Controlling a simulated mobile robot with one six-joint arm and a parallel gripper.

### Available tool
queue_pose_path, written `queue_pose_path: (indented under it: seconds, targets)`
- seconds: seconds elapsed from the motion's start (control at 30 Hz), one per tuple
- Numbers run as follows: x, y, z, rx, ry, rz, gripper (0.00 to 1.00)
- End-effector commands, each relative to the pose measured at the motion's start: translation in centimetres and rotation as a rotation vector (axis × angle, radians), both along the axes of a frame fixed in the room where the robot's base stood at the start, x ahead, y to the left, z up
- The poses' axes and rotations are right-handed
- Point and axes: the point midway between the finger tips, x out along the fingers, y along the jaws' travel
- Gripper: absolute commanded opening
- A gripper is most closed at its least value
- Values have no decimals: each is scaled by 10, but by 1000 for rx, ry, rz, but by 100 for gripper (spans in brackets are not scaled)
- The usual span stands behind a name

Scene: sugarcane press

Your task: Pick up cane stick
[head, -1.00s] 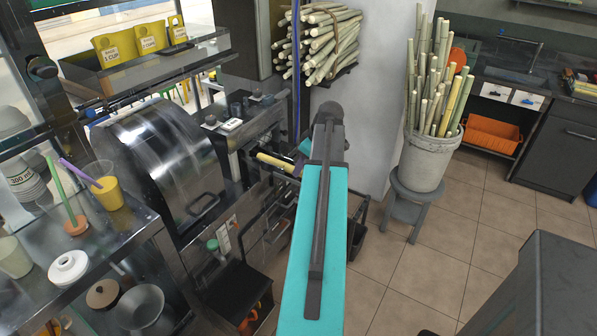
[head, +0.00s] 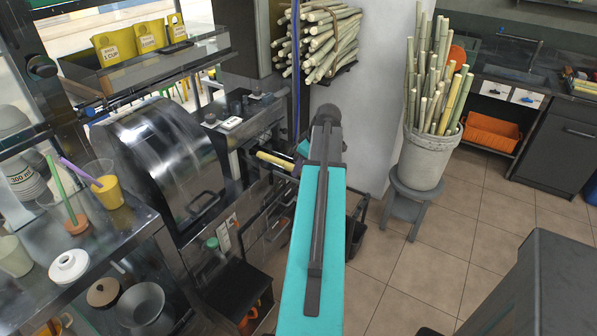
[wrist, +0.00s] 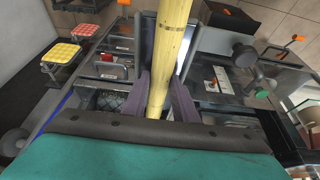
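A yellow cane stick (wrist: 171,50) stands between the two purple fingers of my gripper (wrist: 163,100) in the wrist view. The fingers are closed around it, and its far end runs out of the top of that view. In the head view the cane stick (head: 274,159) juts to the left from my gripper (head: 298,167), in front of the press (head: 165,160). My teal arm hides part of the area below the gripper.
A bucket (head: 428,160) of several canes stands on a grey stool (head: 412,200) at right. More canes (head: 320,40) lie stacked on a wall rack. A counter (head: 95,245) with cups and bowls is at left.

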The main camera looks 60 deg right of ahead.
Motion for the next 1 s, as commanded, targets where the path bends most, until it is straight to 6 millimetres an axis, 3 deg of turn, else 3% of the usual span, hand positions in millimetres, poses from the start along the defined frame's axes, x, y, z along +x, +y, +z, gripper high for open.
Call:
queue_pose_path:
  seconds: [0.47,0.93,1.0]
  targets:
    - [1,0,5,-1,-1,1,0]
    - [1,-1,36,-2,0,1,0]
    - [-3,7,35,-2,1,1,0]
